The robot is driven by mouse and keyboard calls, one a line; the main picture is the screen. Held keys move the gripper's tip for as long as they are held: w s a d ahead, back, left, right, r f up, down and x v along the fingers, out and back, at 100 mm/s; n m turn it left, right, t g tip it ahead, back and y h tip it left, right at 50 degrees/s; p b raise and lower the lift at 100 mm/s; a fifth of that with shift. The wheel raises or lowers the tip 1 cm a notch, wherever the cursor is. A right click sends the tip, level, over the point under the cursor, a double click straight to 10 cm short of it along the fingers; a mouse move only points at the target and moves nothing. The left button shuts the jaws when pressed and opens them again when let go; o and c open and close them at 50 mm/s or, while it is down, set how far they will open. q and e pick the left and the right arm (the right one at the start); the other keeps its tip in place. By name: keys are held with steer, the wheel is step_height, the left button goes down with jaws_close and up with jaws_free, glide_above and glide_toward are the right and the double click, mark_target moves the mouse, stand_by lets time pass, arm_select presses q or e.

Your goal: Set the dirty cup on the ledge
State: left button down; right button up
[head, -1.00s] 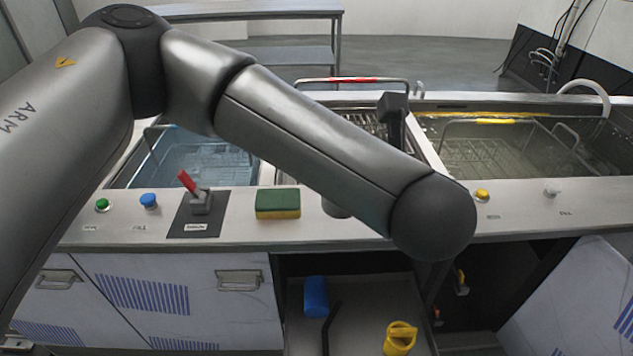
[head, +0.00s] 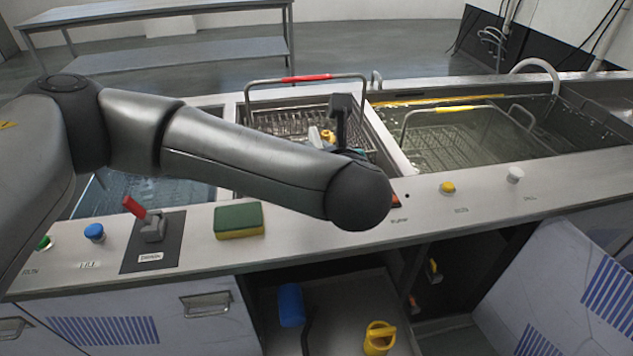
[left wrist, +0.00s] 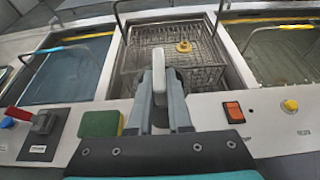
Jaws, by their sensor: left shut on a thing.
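My left arm reaches over the front ledge (head: 290,232). In the head view its gripper is mostly hidden behind the wrist, near the middle basket. In the left wrist view my left gripper (left wrist: 159,98) is shut on a narrow pale thing (left wrist: 159,68) with a rounded top, held upright between the fingers. I cannot tell whether this is the dirty cup. Beyond it a small yellow piece (left wrist: 183,46) shows in the wire basket (left wrist: 205,75). My right gripper is not in view.
A green and yellow sponge (head: 239,221) and a red lever (head: 134,207) stand left on the ledge. An orange-red switch (left wrist: 233,111) and a yellow button (head: 447,188) are to the right. A water tank (head: 455,140) lies behind. A blue cylinder (head: 291,304) and yellow object (head: 380,338) are below.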

arm_select(q)
step_height(320, 180, down, 3)
steer(key=shift+r, duration=0.2)
steer(key=shift+f, duration=0.55)
step_height(320, 180, down, 4)
steer(key=shift+r, duration=0.2)
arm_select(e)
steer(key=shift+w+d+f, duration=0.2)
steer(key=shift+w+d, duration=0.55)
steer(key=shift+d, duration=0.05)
arm_select(q)
steer(key=shift+b, duration=0.45)
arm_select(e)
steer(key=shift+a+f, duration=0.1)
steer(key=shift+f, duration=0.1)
arm_select(q)
steer(key=c, duration=0.8)
jaws_free()
steer(key=shift+c, duration=0.2)
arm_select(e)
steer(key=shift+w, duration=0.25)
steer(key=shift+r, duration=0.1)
